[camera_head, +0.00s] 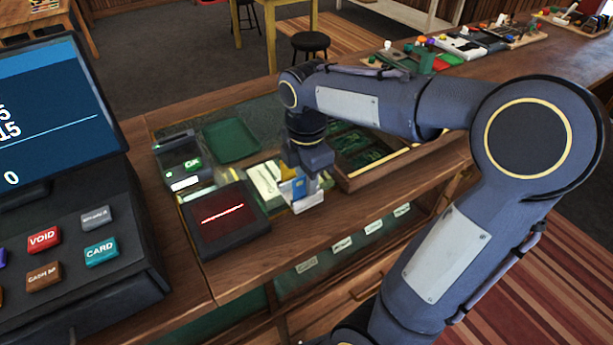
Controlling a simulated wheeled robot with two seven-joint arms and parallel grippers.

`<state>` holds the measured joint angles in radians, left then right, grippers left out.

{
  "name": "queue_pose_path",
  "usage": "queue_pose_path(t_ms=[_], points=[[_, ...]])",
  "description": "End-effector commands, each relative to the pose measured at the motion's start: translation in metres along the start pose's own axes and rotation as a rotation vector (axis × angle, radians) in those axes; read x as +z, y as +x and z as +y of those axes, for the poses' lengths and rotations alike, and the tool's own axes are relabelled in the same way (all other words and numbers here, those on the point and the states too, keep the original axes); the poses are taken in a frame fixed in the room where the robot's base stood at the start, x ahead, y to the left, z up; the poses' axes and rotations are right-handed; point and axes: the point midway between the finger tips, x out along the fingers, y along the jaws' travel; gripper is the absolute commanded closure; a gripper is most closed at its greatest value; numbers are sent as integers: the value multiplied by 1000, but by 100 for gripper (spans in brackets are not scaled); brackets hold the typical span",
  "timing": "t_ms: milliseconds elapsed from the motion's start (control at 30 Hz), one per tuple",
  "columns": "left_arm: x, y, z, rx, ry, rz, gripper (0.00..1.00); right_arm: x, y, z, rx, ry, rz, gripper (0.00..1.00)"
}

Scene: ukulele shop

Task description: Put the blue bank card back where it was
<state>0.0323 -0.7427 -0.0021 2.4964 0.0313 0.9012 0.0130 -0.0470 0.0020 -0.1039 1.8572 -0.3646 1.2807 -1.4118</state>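My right gripper (304,190) points down over the counter, left of the wooden tray. A small blue piece (299,187), which looks like the blue bank card, shows upright at its fingers, with yellow beside it and a pale block below. The gripper hides part of this spot, so I cannot tell whether the fingers are closed on the card or just around it. My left gripper is not in view.
A wooden tray (400,166) with green items is to the right. The register (75,240) fills the left.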

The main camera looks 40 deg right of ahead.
Motion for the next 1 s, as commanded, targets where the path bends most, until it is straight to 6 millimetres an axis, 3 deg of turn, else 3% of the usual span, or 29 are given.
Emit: queue_pose_path(t_ms=[367,800,1000], points=[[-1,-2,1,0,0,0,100,0,-10,0,1,0,0,76],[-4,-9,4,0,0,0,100,0,-98,1,4,0,0,76],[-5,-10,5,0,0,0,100,0,-119,1,2,0,0,76]])
